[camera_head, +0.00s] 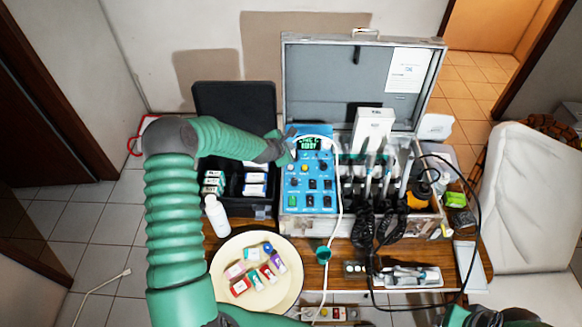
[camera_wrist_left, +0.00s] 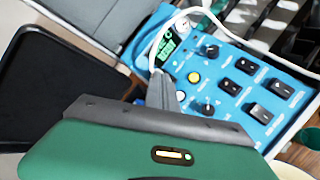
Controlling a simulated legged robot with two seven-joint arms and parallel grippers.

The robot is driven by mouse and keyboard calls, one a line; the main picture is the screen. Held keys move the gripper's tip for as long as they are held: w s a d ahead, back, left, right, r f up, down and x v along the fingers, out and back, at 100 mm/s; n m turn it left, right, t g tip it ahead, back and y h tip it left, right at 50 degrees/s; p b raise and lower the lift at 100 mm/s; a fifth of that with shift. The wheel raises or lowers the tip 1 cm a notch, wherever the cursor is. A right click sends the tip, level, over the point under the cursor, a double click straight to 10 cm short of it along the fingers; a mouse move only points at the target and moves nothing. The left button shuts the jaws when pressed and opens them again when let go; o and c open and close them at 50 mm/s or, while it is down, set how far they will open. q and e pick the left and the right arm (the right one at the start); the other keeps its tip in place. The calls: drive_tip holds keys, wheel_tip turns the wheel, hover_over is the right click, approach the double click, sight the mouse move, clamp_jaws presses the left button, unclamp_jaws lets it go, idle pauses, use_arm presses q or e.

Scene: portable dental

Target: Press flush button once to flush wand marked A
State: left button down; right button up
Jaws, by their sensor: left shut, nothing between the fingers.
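The blue control panel (camera_head: 298,206) sits in the open metal case, with a lit display (camera_head: 308,143), knobs, switches and small buttons. A yellow button (camera_wrist_left: 194,77) shows clearly in the left wrist view; labels are too small to read, so I cannot tell which is the flush button. Several wands (camera_head: 383,178) stand in the case right of the panel; no letter A is readable. My left gripper (camera_head: 287,146) is shut and empty at the panel's upper left; its tips (camera_wrist_left: 165,88) show left of the yellow button. Contact is unclear.
A white hose (camera_head: 340,195) runs down the panel's right side. A black open case (camera_head: 234,100) stands left, behind my left arm. A white bottle (camera_head: 216,215) and a round cream tray (camera_head: 226,293) with small packs are in front. Black cables loop at right.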

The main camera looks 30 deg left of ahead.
use_arm(q)
drive_tip(key=b, duration=0.5)
hover_over(290, 167)
drive_tip(key=f, duration=0.5)
drive_tip(key=s+f, duration=0.1)
drive_tip(key=f, duration=0.1)
drive_tip(key=shift+f, duration=0.3)
drive_tip(key=shift+w+d+f+b, duration=0.1)
drive_tip(key=shift+f+b, duration=0.3)
drive_tip(key=shift+f, duration=0.1)
idle(0.6)
drive_tip(key=shift+f+b, duration=0.3)
drive_tip(key=shift+b, duration=0.05)
drive_tip(key=shift+f+b, duration=0.4)
drive_tip(key=shift+f, duration=0.05)
idle(0.5)
drive_tip(key=shift+r, duration=0.1)
drive_tip(key=shift+r+p, duration=0.55)
drive_tip(key=shift+r, duration=0.2)
